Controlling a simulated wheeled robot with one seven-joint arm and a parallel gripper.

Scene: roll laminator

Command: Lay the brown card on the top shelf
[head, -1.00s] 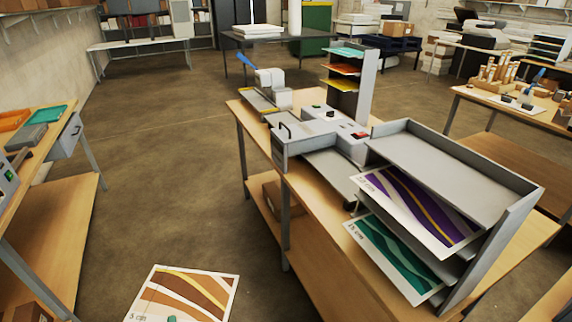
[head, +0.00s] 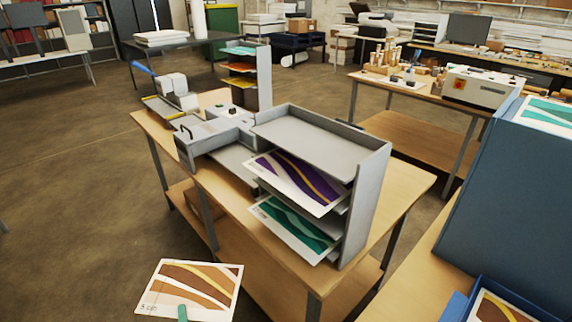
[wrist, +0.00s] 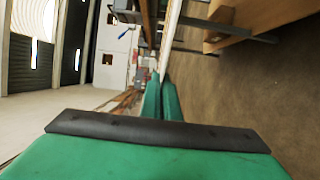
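The brown card (head: 195,285), white-edged with brown and yellow waves, is at the bottom left of the head view, off the bench's near left side. My gripper (head: 182,313) is shut on its near edge; only a green fingertip shows there. In the wrist view the green fingers (wrist: 162,98) are together with the card (wrist: 170,42) seen edge-on between them. The top shelf (head: 308,142) of the grey rack is bare, with a raised rim at the back and right. A purple card (head: 300,183) and a green card (head: 293,228) stick out from shelves below it.
The rack stands on a wooden bench (head: 385,220) beside a grey laminator (head: 215,135). A tall blue-grey box (head: 510,195) and a blue tray (head: 462,306) holding another brown-patterned card (head: 497,308) are at the right. Open floor (head: 80,215) lies to the left.

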